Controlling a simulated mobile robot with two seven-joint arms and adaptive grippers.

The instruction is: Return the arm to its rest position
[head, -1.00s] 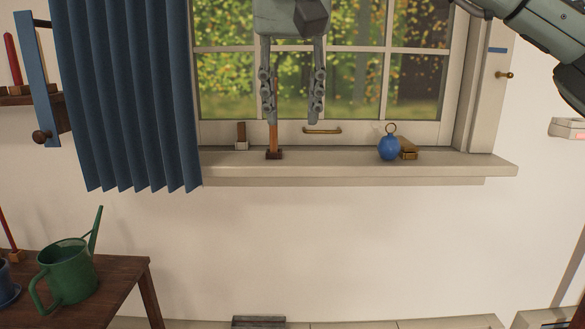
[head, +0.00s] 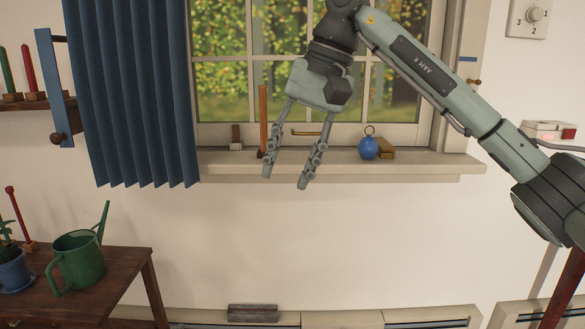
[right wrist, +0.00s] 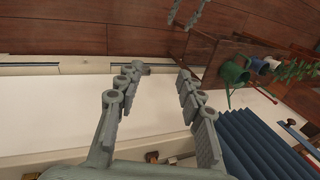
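My right arm (head: 430,80) reaches in from the right of the head view. Its gripper (head: 285,180) hangs tilted in front of the window sill, fingers pointing down, spread and empty. The same open fingers (right wrist: 157,78) fill the middle of the right wrist view, with nothing between them. Two grey fingers, apparently my left gripper (right wrist: 184,20), show apart at the top of the right wrist view. My left arm is not in the head view.
The sill (head: 420,166) also holds a blue ball with a ring (head: 369,148), a brass-coloured block (head: 387,153) and a small brown block (head: 236,138). A blue curtain (head: 130,95) hangs left. A green watering can (head: 78,262) stands on a wooden table (head: 140,268). The wall below the sill is clear.

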